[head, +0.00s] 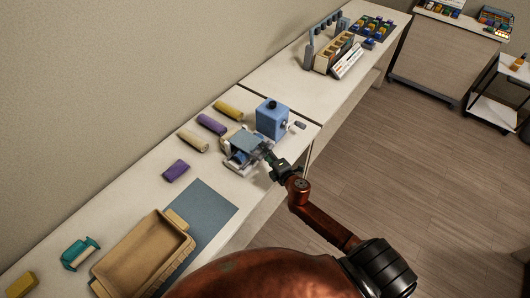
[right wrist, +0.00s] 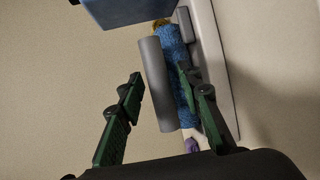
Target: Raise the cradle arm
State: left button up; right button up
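The wax warmer's blue box (head: 272,118) stands near the table's front edge. Beside it, on the left, is a low white and grey frame with a flat grey-blue plate (head: 245,142), which appears to be the cradle arm. My right gripper (head: 268,158) is at the frame's right side and partly hides it. In the right wrist view my gripper (right wrist: 158,82) is open. A grey slab (right wrist: 156,84) and a textured blue piece (right wrist: 175,75) lie beyond and between its fingers. I cannot tell whether a finger touches them. My left gripper is out of view.
A purple block (head: 176,171), a grey-blue mat (head: 205,208), a tan tray (head: 145,255) and a teal object (head: 79,253) are to the left. A second table with racks (head: 335,54) stands at the back.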

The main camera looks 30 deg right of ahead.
grip_shut()
jog(key=shift+r, duration=0.1)
dwell(0.5)
